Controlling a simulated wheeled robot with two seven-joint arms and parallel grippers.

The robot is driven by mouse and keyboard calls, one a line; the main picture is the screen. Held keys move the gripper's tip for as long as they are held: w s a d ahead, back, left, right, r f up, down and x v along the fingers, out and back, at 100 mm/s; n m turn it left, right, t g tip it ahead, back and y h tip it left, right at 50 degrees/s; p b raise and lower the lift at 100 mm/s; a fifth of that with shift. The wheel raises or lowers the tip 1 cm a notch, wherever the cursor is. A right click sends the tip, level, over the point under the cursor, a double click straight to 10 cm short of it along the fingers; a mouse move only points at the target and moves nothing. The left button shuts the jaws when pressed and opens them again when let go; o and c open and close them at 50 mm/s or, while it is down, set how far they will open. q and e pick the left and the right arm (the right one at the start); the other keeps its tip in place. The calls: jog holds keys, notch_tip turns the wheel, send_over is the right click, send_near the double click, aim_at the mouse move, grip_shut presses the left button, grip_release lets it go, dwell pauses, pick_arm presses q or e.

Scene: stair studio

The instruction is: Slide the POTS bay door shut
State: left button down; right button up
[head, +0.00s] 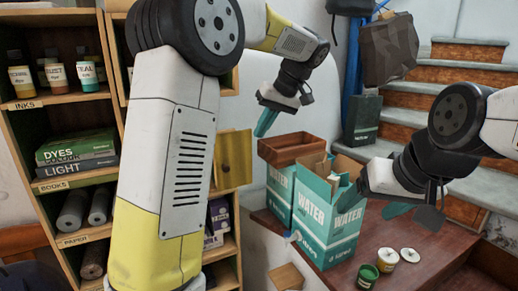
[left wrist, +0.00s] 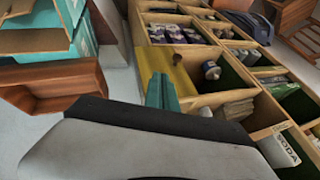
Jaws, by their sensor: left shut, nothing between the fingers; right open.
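A yellow panel (head: 234,158) stands at the right side of the wooden shelf unit, partly behind my left arm. It looks like the bay door, but no POTS label is readable. In the left wrist view the yellow panel (left wrist: 158,66) lies just beyond my teal fingertips, beside the open compartments; I cannot tell whether they touch. My left gripper (head: 266,122) is shut and empty, to the right of the panel in the head view. It also shows in the left wrist view (left wrist: 160,92). My right gripper (head: 413,213) is open and empty above the dark red platform.
The shelf unit (head: 68,108) holds inks, books and paper rolls. Two WATER boxes (head: 328,222) and a brown wooden crate (head: 290,147) stand right of the panel. Small jars (head: 367,276) sit on the platform (head: 440,250). Stairs (head: 440,90) rise behind at the right.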

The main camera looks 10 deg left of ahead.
aim_at(236, 159)
pick_arm(q)
jog(key=x, duration=1)
jog(key=shift+a, duration=0.15)
jog(key=shift+s+a+f, duration=0.2)
jog(key=shift+s+a, duration=0.1)
jog(key=shift+a, duration=0.2)
jog(key=shift+s+a+f, duration=0.15)
jog(key=shift+s+a, duration=0.1)
jog(key=shift+a, duration=0.25)
jog(key=shift+s+a+f, duration=0.15)
jog(key=shift+a+f, duration=0.1)
jog(key=shift+a, duration=0.25)
jog(key=s+a, duration=0.6)
jog(key=a, duration=0.3)
jog(key=shift+s+a, duration=0.35)
jog(key=shift+a, duration=0.05)
